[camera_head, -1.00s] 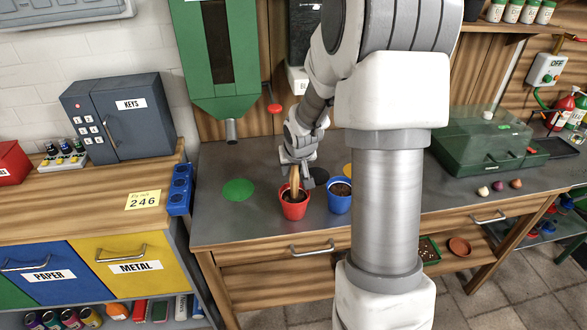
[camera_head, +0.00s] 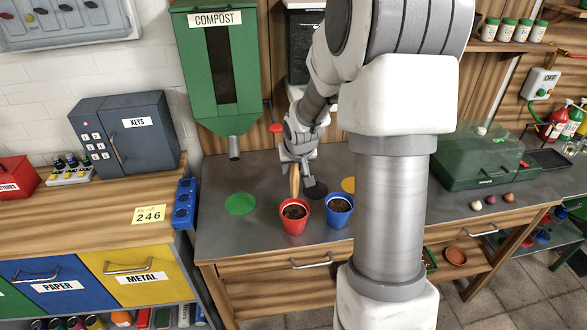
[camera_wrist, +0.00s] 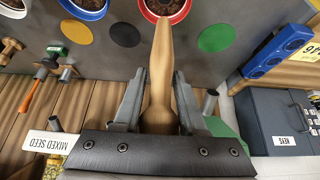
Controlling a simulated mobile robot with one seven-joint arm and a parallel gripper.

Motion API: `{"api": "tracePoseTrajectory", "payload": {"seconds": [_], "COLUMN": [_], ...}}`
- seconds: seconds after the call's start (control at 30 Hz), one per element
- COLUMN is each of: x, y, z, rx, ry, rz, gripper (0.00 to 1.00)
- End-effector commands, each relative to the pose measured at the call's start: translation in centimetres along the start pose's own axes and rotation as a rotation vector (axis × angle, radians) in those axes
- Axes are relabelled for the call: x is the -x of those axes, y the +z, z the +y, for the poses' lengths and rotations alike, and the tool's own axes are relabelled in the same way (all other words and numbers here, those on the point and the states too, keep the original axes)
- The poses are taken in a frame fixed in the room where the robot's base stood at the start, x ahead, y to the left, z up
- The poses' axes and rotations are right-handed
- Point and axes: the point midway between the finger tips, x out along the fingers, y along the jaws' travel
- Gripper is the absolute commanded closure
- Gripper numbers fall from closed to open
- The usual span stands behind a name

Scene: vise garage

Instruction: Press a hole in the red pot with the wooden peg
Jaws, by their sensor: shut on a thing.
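The red pot (camera_head: 294,217) stands on the grey bench top and is filled with dark soil. In the wrist view its rim and soil show at the top edge (camera_wrist: 165,10). My gripper (camera_head: 297,165) is shut on the wooden peg (camera_head: 294,180), with the peg's thick end between the fingers (camera_wrist: 160,100) and its narrow end pointing toward the pot. In the head view the peg is behind the red pot's far rim, apparently clear of the soil. I cannot tell from the head view whether the soil has a hole.
A blue pot (camera_head: 339,210) with soil stands just right of the red pot. Green (camera_head: 240,204), black (camera_head: 316,190) and yellow (camera_head: 348,184) discs mark the bench. A green compost dispenser (camera_head: 222,75) hangs behind.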

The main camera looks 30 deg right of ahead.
Motion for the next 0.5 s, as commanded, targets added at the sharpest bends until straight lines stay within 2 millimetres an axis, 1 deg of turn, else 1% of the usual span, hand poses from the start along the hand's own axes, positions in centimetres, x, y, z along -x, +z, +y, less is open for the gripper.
{"api": "tracePoseTrajectory", "payload": {"seconds": [0.3,0.5], "x": [0.1,1.2], "y": [-0.1,-0.8], "z": [0.0,0.0], "rx": [0.0,0.001], "ry": [0.0,0.0], "rz": [0.0,0.001], "gripper": [1.0,1.0]}}
